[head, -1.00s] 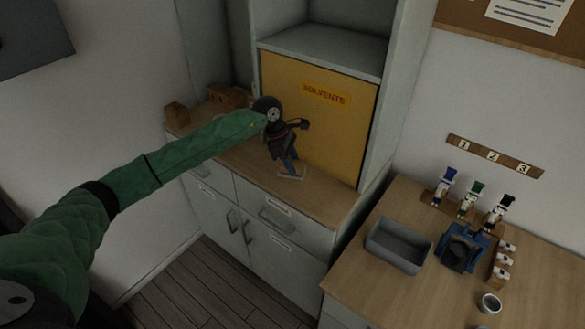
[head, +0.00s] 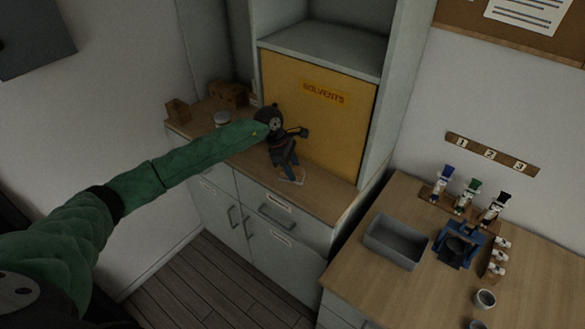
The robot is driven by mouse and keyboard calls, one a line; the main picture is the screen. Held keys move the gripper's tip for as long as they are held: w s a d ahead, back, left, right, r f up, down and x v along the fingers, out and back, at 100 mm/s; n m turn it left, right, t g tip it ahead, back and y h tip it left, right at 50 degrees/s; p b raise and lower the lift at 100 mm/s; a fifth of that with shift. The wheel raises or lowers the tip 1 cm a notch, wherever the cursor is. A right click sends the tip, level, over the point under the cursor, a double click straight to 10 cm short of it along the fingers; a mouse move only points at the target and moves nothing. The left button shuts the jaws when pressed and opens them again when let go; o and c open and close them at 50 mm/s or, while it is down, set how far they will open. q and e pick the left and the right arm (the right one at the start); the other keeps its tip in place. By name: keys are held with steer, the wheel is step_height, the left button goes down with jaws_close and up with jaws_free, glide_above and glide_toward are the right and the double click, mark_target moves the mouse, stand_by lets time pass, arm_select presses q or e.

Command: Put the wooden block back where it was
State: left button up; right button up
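My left gripper (head: 290,178) points down at the wooden counter top in front of the yellow cabinet door marked SOLVENTS. A small brown block-like piece (head: 177,110), possibly the wooden block, stands at the counter's left end. A larger brown wooden box-like piece (head: 228,95) stands behind it, near the wall. Both are apart from the gripper. My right gripper is out of view.
A pale round container (head: 222,118) stands behind my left forearm. The yellow SOLVENTS door (head: 318,120) is close behind the gripper. On the right table (head: 385,295) are a grey bin (head: 395,241), a blue holder (head: 455,246), several small bottles and a white cup (head: 484,299).

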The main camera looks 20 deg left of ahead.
arm_select(q)
steer(key=shift+o, duration=1.1)
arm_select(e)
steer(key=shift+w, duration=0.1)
arm_select(q)
steer(key=shift+r, duration=0.1)
steer(key=shift+r, duration=0.1)
steer(key=shift+a+r, duration=0.2)
steer(key=b+v, duration=0.2)
steer(key=v, duration=0.3)
steer(key=shift+b, duration=0.4)
steer(key=b+v, duration=0.2)
steer(key=v, duration=0.4)
steer(key=shift+r, duration=0.15)
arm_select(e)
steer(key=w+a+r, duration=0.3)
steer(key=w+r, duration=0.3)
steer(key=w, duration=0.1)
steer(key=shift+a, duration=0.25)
